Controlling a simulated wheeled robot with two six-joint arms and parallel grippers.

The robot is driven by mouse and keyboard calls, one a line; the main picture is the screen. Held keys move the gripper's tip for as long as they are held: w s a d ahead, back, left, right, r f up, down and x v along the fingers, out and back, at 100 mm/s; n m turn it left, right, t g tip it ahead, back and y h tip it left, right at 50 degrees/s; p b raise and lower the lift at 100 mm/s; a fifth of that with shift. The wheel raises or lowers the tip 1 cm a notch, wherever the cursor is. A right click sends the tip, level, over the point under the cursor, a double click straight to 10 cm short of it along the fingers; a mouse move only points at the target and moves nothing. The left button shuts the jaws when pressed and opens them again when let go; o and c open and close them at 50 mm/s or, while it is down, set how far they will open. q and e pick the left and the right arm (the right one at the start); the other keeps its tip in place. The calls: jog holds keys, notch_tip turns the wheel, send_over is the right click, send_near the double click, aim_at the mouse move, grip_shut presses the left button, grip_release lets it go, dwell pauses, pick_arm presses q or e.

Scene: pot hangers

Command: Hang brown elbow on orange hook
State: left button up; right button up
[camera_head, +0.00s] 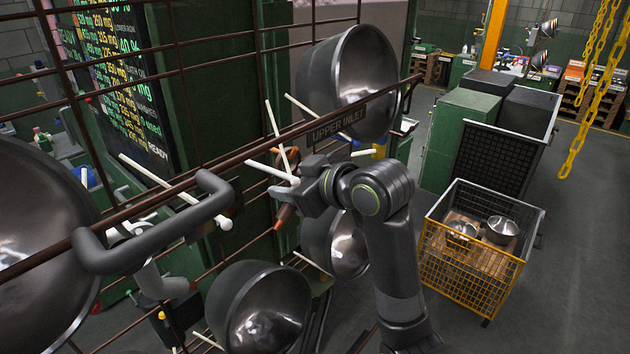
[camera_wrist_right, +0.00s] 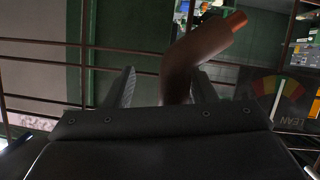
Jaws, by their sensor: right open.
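The brown elbow (camera_head: 284,216) is at the wire rack in the middle of the head view. My right gripper (camera_head: 300,190) covers part of it, and brown shows above and below the gripper. In the right wrist view the brown elbow (camera_wrist_right: 192,62) rises between the spread fingers of my right gripper (camera_wrist_right: 163,88) and bends to the upper right. Its lower end is hidden behind the gripper body. The jaws are open around or just short of it; I cannot tell which. Cream pegs surround it, but I cannot make out an orange hook. My left gripper is not identifiable.
A grey curved pipe (camera_head: 88,252) is at the rack's left. Metal bowls (camera_head: 362,72) hang around the rack, one lower down (camera_head: 262,308). A rusty top bar (camera_head: 336,126) bears an "UPPER INLET" label. A yellow wire crate (camera_head: 468,268) stands on open floor at right.

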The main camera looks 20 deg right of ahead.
jog(key=shift+s+d+r, duration=0.1)
jog(key=shift+s, duration=0.1)
jog(key=b+v, duration=1.1)
jog(key=v, duration=0.6)
dwell(0.4)
